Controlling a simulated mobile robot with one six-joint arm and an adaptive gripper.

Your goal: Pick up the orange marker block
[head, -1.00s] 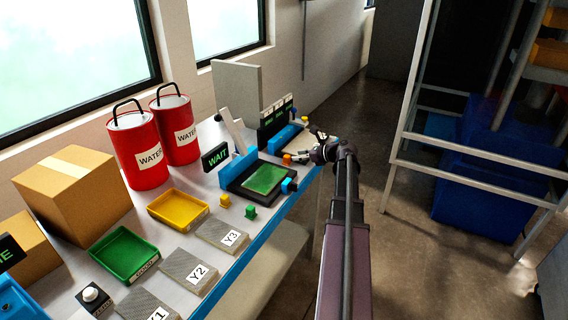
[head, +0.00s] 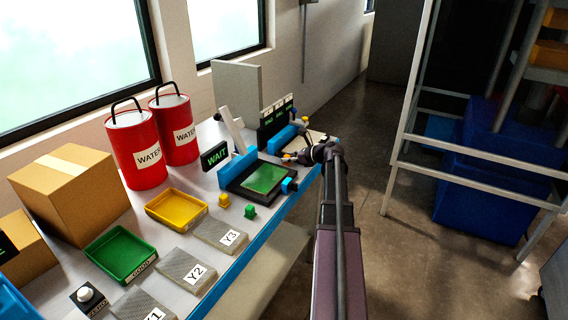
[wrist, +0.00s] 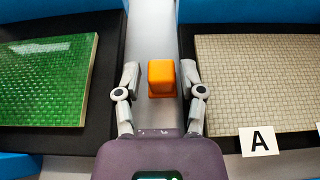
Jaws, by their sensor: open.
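The orange marker block (wrist: 161,78) lies on the grey table strip between two black stations in the wrist view. My gripper (wrist: 160,80) is open, with one finger on each side of the block. The right finger looks very close to the block, and a wider gap shows at the left finger; I cannot tell whether either touches. In the head view my gripper (head: 303,156) is at the far end of the bench, and the orange block (head: 287,155) is partly hidden beside it.
A green panel (wrist: 45,80) on a black base is left of my gripper. A woven beige panel (wrist: 265,85) with an "A" label (wrist: 258,141) is to the right. Green (head: 250,211) and yellow (head: 224,200) blocks stand nearer on the bench. A white rack (head: 470,175) stands at the right.

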